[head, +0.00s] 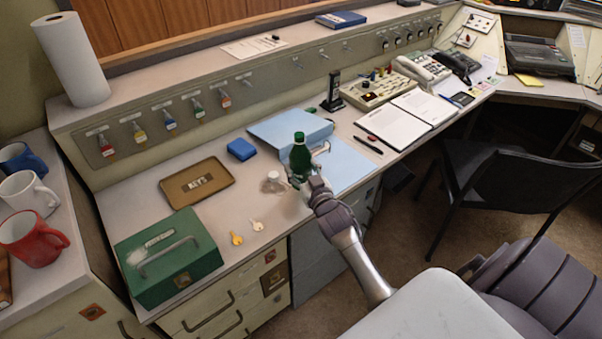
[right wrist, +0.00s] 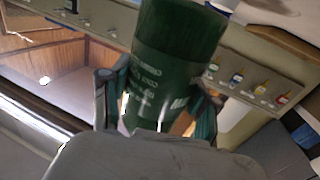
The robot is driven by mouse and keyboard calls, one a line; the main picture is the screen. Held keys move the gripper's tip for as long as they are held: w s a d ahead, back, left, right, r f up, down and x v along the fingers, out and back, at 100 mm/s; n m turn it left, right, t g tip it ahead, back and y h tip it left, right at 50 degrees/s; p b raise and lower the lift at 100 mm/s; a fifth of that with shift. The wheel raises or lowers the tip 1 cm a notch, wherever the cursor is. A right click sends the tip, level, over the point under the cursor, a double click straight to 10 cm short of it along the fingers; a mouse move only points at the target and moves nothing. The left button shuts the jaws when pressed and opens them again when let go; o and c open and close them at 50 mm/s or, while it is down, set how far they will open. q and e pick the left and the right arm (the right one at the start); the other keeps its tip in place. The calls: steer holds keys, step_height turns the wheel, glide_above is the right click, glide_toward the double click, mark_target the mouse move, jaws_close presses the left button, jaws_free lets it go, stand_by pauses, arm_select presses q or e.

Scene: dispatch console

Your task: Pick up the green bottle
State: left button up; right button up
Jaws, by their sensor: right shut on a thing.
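The green bottle (head: 300,157) is upright at the front of the desk in the head view, in front of the light blue folder. My right gripper (head: 304,182) is shut around its lower part. In the right wrist view the green bottle (right wrist: 168,70), with pale lettering, fills the middle between the two fingers of my right gripper (right wrist: 158,118), one on each side. I cannot tell for sure whether its base is clear of the desk. My left gripper is not in view.
A light blue folder (head: 350,165) lies behind the bottle. Left of it are a blue sponge-like block (head: 241,149), a brown keys tray (head: 197,183), loose keys (head: 237,238) and a green cash box (head: 167,258). A black chair (head: 485,190) stands at right.

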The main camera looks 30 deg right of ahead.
steer(key=s+d+r, duration=0.6)
steer(key=d+r, duration=0.1)
steer(key=d, duration=0.2)
steer(key=shift+d+r, duration=0.3)
steer(key=shift+d, duration=0.05)
steer(key=shift+s, duration=0.15)
stand_by(1.3)
